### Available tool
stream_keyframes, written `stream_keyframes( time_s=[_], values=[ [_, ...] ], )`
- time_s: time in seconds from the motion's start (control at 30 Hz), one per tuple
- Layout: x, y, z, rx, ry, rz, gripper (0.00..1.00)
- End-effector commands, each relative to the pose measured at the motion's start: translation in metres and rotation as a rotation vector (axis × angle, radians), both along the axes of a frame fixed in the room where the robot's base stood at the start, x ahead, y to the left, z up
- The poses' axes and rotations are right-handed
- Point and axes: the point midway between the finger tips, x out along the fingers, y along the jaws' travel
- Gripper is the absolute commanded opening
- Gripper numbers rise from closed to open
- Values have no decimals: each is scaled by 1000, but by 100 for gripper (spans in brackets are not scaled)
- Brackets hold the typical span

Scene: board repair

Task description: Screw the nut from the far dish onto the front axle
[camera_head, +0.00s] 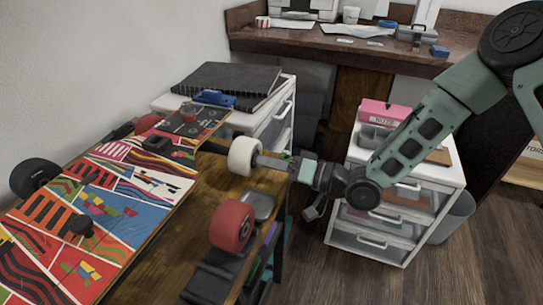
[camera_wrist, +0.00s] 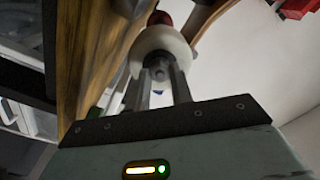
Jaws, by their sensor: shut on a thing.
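My gripper (camera_head: 264,161) points left at the outer face of a white wheel (camera_head: 243,156) at the table's right edge. In the wrist view the two fingers of my gripper (camera_wrist: 159,76) are closed about a small grey metal piece, seemingly the nut, in front of the hub of the white wheel (camera_wrist: 166,43). The axle end is mostly hidden, so I cannot tell how far the nut sits on it. A red wheel (camera_head: 232,226) stands nearer. A grey metal dish (camera_head: 262,203) lies beside it; its contents are unclear.
A white drawer unit (camera_head: 375,238) with a pink box (camera_head: 384,112) stands right of my gripper. A black binder (camera_head: 225,80) lies behind. Open floor shows at the lower right.

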Motion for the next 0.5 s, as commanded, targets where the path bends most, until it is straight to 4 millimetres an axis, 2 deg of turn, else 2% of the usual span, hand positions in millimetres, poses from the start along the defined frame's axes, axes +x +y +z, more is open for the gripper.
stream_keyframes(
  time_s=[0.2, 0.43, 0.47, 0.5],
  values=[
    [-1, -1, -1, 54, 166, -1, 6],
    [-1, -1, -3, 57, 174, 0, 6],
    [-1, -1, -3, 57, 174, 0, 25],
    [-1, -1, -2, 57, 173, 0, 36]
  ],
)
